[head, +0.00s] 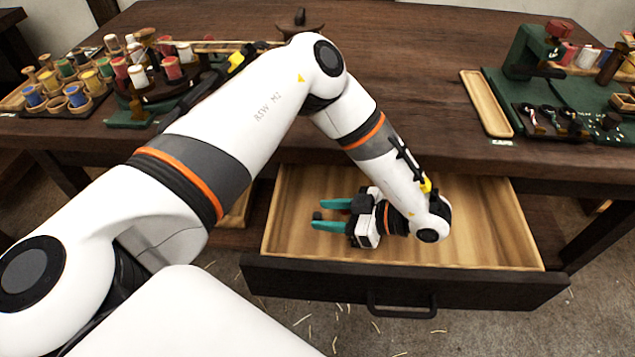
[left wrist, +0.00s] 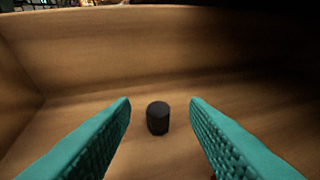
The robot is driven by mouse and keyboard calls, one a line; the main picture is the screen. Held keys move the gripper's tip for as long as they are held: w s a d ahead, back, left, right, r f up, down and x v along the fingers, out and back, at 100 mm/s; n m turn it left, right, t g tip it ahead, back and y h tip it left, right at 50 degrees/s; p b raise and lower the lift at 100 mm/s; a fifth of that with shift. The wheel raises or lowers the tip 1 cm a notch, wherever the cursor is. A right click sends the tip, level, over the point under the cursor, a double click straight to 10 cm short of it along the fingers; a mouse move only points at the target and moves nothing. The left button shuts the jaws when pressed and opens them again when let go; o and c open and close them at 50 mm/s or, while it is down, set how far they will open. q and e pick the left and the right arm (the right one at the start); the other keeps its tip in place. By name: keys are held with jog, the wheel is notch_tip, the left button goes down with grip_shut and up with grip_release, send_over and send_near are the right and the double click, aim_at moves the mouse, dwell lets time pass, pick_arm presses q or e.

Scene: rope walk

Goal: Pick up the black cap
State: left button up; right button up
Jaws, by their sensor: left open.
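The black cap (left wrist: 157,118) is a small dark cylinder standing on the wooden drawer floor in the left wrist view. It is centred between the two teal fingertips and a little beyond them, touching neither. My left gripper (head: 316,214) is inside the open drawer (head: 480,225) in the head view, with its fingers pointing left. It is open and empty, and its teal fingers also show in the left wrist view (left wrist: 160,108). My right gripper does not show.
On the table stand colourful thread spools (head: 75,97) at left, and an empty wooden tray (head: 487,103) and a green stand (head: 530,55) at right.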

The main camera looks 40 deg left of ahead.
pick_arm(q)
jog(key=x, duration=0.3)
jog(key=shift+d, duration=0.1)
grip_shut()
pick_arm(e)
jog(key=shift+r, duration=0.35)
pick_arm(q)
jog(key=shift+r, duration=0.15)
